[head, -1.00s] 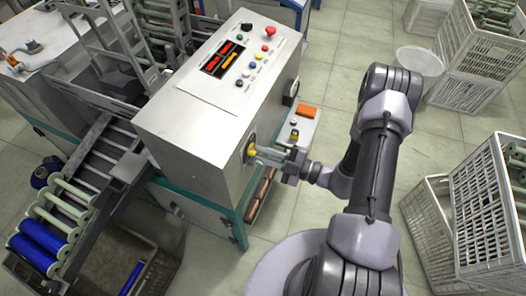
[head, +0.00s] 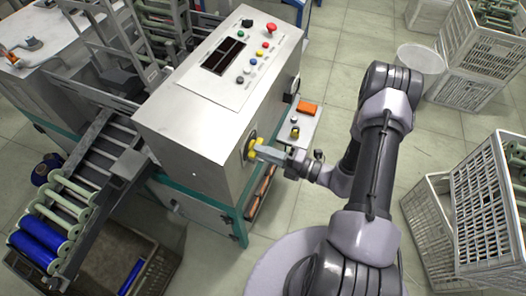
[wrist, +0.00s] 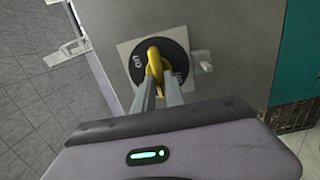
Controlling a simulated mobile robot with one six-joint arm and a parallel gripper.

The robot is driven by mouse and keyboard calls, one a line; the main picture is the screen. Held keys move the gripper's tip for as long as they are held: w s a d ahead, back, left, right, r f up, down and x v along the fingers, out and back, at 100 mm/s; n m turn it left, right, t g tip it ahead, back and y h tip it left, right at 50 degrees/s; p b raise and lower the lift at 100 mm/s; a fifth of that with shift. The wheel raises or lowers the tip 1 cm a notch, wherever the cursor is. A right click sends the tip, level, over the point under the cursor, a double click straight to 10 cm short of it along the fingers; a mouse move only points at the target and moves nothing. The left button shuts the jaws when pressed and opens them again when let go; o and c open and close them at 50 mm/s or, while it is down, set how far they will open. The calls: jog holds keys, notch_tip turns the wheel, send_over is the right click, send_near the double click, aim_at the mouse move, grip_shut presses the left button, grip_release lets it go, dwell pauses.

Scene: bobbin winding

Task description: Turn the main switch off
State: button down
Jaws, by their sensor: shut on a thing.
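The main switch is a yellow handle (wrist: 154,60) on a round black disc (wrist: 176,48) with a pale square plate, on the front face of the grey machine cabinet (head: 190,150). The disc carries white lettering that I cannot read for certain. In the head view the yellow handle (head: 257,148) sits at the cabinet's lower right. My gripper (wrist: 157,82) is shut on the yellow handle, with a finger on each side of it. In the head view my gripper (head: 268,153) reaches the handle from the right. The two displays (head: 223,56) on the cabinet top are dark.
Coloured buttons and a red knob (head: 271,29) are on the cabinet top. A small shelf with an orange item (head: 308,108) is beside my wrist. White crates (head: 490,195) stand at the right. A roller rack with blue bobbins (head: 42,238) is at the left.

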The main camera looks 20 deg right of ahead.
dwell(0.4)
jog(key=c, duration=1.4)
grip_release()
jog(key=p+v, duration=0.2)
jog(key=v, duration=1.5)
jog(key=shift+d, duration=0.2)
jog(key=shift+s+n, duration=0.15)
jog(key=shift+n, duration=0.15)
